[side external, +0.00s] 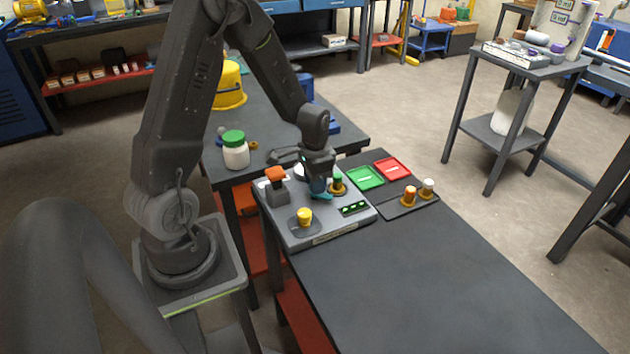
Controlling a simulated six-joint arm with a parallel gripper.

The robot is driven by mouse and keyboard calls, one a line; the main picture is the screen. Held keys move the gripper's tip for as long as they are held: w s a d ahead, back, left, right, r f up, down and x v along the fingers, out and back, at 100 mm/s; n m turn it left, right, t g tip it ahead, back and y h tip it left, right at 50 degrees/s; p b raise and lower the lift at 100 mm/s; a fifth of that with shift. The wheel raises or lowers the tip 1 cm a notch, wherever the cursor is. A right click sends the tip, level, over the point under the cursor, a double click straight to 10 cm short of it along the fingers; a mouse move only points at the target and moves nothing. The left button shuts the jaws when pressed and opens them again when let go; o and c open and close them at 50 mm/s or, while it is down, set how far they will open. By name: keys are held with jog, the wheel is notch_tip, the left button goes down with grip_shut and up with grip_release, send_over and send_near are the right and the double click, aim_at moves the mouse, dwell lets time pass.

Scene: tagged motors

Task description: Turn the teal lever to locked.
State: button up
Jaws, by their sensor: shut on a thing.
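The teal lever (322,195) is on the grey panel box (300,237) at the front of the dark table. My gripper (319,187) points down over the panel and is shut on the lever. My fingers hide much of the lever, so its exact angle cannot be told. No locked marking can be read at this size.
Green (366,177) and red (392,168) trays and a dark tray (390,213) lie right.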

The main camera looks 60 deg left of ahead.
jog(key=n, duration=0.5)
jog(key=shift+n, duration=2.4)
jog(key=o, duration=0.9)
jog(key=shift+r, duration=0.15)
notch_tip(320, 180, up, 14)
jog(key=shift+f, duration=0.2)
